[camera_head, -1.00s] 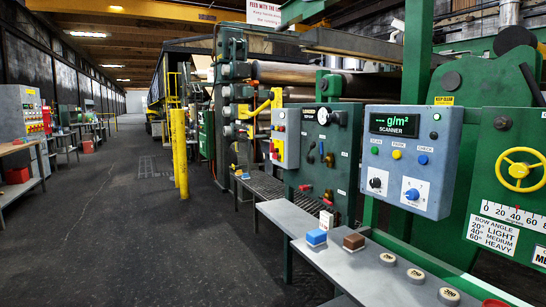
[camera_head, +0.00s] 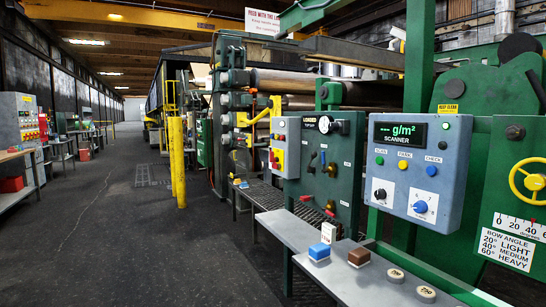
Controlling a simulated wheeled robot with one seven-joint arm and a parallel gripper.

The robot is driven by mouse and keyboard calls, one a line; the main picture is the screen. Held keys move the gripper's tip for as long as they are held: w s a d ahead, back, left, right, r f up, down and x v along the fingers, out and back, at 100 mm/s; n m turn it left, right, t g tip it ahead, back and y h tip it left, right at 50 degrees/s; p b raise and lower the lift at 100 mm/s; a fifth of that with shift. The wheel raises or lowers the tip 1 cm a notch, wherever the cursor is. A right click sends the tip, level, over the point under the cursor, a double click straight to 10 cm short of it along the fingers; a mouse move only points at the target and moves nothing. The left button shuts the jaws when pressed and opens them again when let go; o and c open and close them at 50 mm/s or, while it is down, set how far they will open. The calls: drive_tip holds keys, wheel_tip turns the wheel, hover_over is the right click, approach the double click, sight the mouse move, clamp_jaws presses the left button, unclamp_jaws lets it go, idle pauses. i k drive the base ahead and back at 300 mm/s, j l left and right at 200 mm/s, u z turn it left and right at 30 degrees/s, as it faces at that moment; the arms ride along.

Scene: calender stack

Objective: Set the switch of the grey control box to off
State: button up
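A blue-grey scanner control box (camera_head: 416,170) hangs at the right, with a lit green g/m² display, small green, yellow and blue buttons, a black knob (camera_head: 381,194) and a blue knob (camera_head: 420,207). The knobs' markings are too small to read. A smaller grey box (camera_head: 292,143) with a yellow plate and red controls is mounted farther left, beside a dark green gauge panel (camera_head: 333,160). Its switch details are too small to tell. Which of the two boxes the task means I cannot tell. My gripper is not in view.
A grey bench (camera_head: 290,232) juts out below the panels, carrying a blue block (camera_head: 319,252), a brown block (camera_head: 359,257), a white tag and round discs. A yellow post (camera_head: 177,160) stands left of the machine. The dark floor (camera_head: 120,240) at left is open.

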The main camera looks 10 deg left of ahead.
sight(272, 159)
drive_tip(key=i+j+z, duration=0.15)
drive_tip(key=i+j, duration=0.55)
drive_tip(key=i+j+z, duration=0.15)
drive_tip(key=i+j, duration=0.55)
drive_tip(key=j, duration=0.1)
